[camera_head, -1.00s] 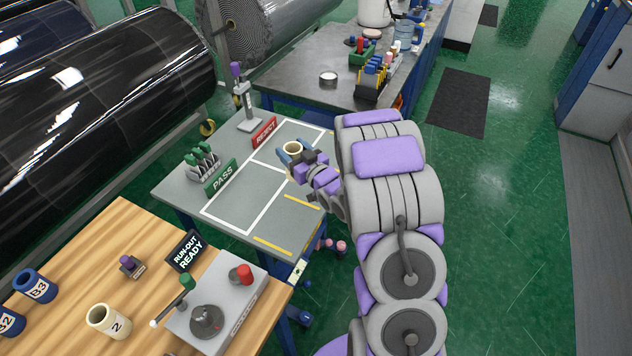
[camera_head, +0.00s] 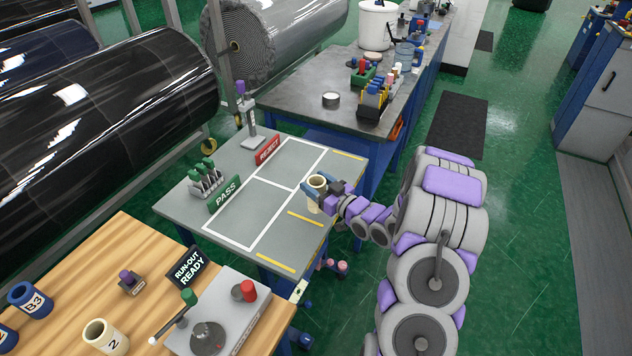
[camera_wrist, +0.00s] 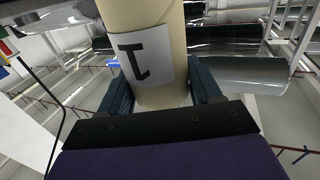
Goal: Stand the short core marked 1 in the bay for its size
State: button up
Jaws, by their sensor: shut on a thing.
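My gripper (camera_head: 313,190) is shut on the short cream core marked 1 (camera_head: 316,196), which looks upright with its open end up. In the wrist view the core (camera_wrist: 150,35) stands between both fingers, with the black 1 on its white label facing the camera. In the head view it is at the right side of the grey table (camera_head: 225,211), right of the white outlines; I cannot tell whether its base touches the table. Two white-outlined bays lie there, one by the green PASS sign (camera_head: 224,195), one by the red REJECT sign (camera_head: 268,149). Both look empty.
The wooden bench (camera_head: 110,262) holds the core marked 2 (camera_head: 104,338), blue cores including B3 (camera_head: 30,300), and a control box (camera_head: 225,310).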

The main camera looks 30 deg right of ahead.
jog(key=w+d+f, duration=0.1)
jog(key=w, duration=0.1)
jog(key=w+d+f+b, duration=0.1)
jog(key=w, duration=0.1)
jog(key=w+d+f+b, duration=0.1)
jog(key=w+f, duration=0.1)
jog(key=shift+f, duration=0.1)
jog(key=o, duration=1.2)
jog(key=shift+d, duration=0.3)
jog(key=shift+a, duration=0.1)
